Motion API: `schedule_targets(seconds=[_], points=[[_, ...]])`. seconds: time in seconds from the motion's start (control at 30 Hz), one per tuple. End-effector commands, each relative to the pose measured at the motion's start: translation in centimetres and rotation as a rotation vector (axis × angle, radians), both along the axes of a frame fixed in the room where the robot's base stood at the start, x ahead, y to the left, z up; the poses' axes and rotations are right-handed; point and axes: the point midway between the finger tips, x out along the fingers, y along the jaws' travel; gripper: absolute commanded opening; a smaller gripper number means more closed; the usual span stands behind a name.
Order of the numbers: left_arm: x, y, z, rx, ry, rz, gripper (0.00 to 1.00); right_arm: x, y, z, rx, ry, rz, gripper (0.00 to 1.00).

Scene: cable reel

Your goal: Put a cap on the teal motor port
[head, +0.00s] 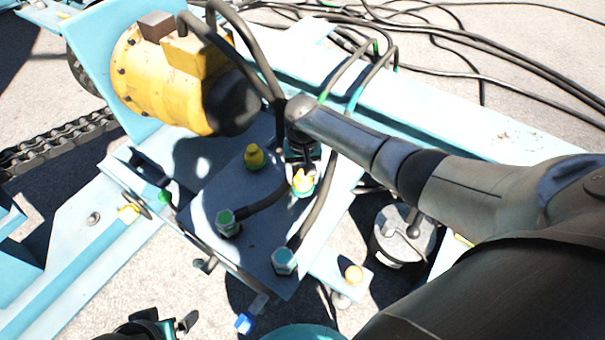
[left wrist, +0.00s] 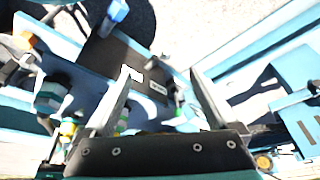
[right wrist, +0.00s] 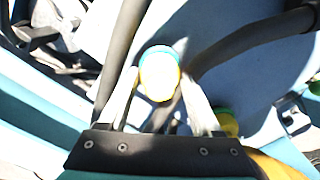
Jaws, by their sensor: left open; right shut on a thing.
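My right gripper (head: 302,168) is shut on a yellow cap (head: 303,184) above the pale blue plate. In the right wrist view, this yellow cap (right wrist: 159,80) sits between the fingers, with a teal ring, the teal motor port (right wrist: 160,50), directly against it. I cannot tell whether the cap is fully seated. Another yellow cap (head: 254,157) stands on a green-collared port to its left, and it also shows in the right wrist view (right wrist: 228,122). My left gripper (head: 155,328) is at the bottom edge of the head view. Its fingers are open and empty in the left wrist view (left wrist: 160,100).
The yellow motor (head: 170,75) stands behind the plate. Dark hoses pass close to my right gripper, ending at a green fitting (head: 228,222) and a teal fitting (head: 283,261). Cables lie behind.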

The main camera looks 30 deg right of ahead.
Motion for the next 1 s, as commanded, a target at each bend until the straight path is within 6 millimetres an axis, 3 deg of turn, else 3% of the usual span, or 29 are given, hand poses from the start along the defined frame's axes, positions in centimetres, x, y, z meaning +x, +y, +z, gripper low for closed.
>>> schedule_targets(seconds=[0.03, 0.3, 0.67, 1.0], points=[[0.0, 0.0, 0.0, 0.000, 0.000, 0.000, 0.92, 0.0, 0.0, 0.0, 0.000, 0.000, 0.000, 0.69], [0.0, 0.0, 0.0, 0.000, 0.000, 0.000, 0.92, 0.0, 0.0, 0.0, 0.000, 0.000, 0.000, 0.99], [-0.1, 0.0, -0.5, 0.001, 0.007, 0.000, 0.92, 0.0, 0.0, 0.0, 0.000, 0.000, 0.000, 1.00], [-0.7, 0.1, -5.3, 0.008, 0.058, -0.001, 0.92, 0.0, 0.0, 0.4, 0.001, -0.001, 0.000, 1.00]])
